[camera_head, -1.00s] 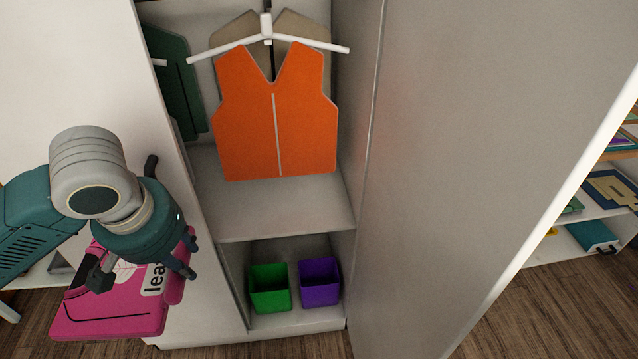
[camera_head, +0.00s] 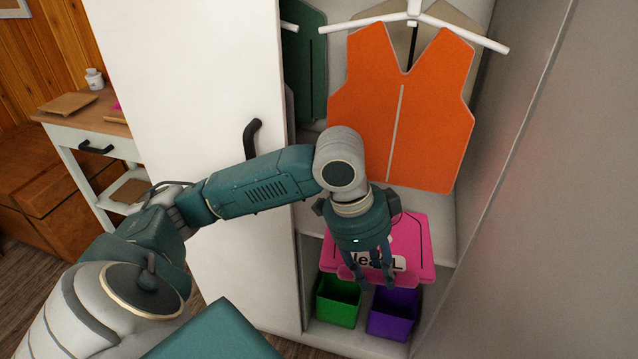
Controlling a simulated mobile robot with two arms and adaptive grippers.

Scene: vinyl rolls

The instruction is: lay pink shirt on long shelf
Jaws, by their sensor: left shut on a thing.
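The pink shirt (camera_head: 412,238) is a flat folded piece with a white lettered label. It is inside the open wardrobe, in front of and over the pale shelf (camera_head: 443,215) below the hanging clothes. My left gripper (camera_head: 374,284) points down and is shut on the shirt's near edge. I cannot tell whether the shirt touches the shelf or is held just above it. The gripper and wrist hide part of the shirt, and the shirt hides much of the shelf. My right gripper is not in view.
An orange vest (camera_head: 400,110) hangs just above and behind the shirt, with a green garment (camera_head: 304,65) to its left. A green bin (camera_head: 338,302) and a purple bin (camera_head: 393,314) stand below.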

